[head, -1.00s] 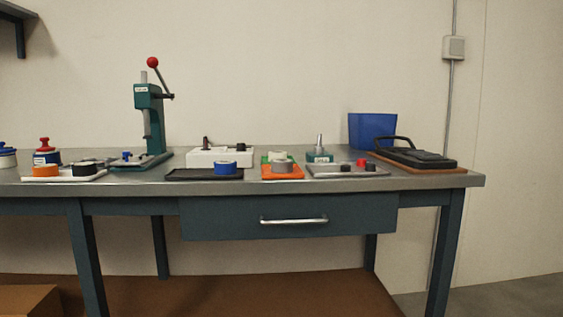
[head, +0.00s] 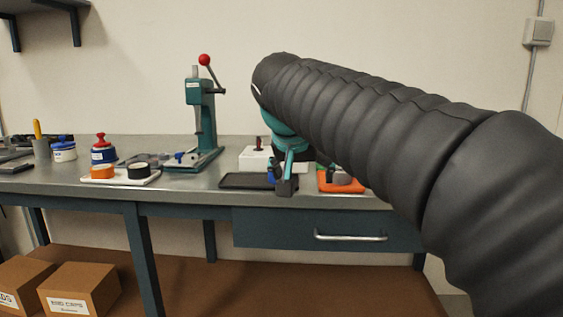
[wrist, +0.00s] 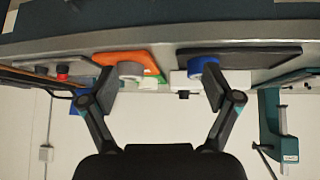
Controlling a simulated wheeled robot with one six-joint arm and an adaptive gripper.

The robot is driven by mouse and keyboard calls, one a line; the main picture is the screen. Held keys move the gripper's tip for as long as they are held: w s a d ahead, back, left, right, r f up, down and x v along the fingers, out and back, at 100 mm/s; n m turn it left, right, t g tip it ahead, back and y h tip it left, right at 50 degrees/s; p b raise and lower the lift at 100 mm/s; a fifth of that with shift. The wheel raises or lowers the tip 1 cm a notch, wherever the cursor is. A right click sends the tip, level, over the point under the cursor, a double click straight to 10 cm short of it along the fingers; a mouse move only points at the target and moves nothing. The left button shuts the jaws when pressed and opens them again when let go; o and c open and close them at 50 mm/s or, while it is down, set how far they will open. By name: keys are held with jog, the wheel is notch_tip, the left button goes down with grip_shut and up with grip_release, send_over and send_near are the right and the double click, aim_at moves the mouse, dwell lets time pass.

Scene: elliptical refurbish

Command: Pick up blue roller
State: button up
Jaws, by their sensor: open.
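The blue roller (wrist: 196,66) sits on the black tray (wrist: 245,58) in the wrist view, which looks upside down. One finger partly covers it. My gripper (wrist: 157,86) is open and empty, its fingers spread wide, with the roller close to the right-hand finger rather than centred. In the head view my gripper (head: 287,182) hangs at the right end of the black tray (head: 243,181) and largely hides the roller. I cannot tell whether a finger touches it.
An orange tray (head: 333,188) with a grey roller (wrist: 130,69) lies beside the black tray. A white block (head: 252,160) stands behind. A green press (head: 201,118) is to the left, near a white tray (head: 134,181) with orange and black rollers. My arm hides the bench's right part.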

jog(key=w+a+r+m+p, duration=0.1)
jog(key=w+a+r+p, duration=0.1)
jog(key=w+a+r, duration=0.35)
jog(key=shift+t, duration=0.4)
jog(key=x, duration=0.3)
jog(key=a+x, duration=0.1)
jog(key=x, duration=0.1)
jog(key=shift+w+f+b, duration=0.1)
jog(key=shift+f+b, duration=0.3)
jog(key=shift+f, duration=0.1)
jog(key=shift+x, duration=3.15)
jog(key=shift+a, duration=0.2)
jog(key=shift+c, duration=0.2)
jog(key=c, duration=1.3)
jog(key=shift+o, duration=0.2)
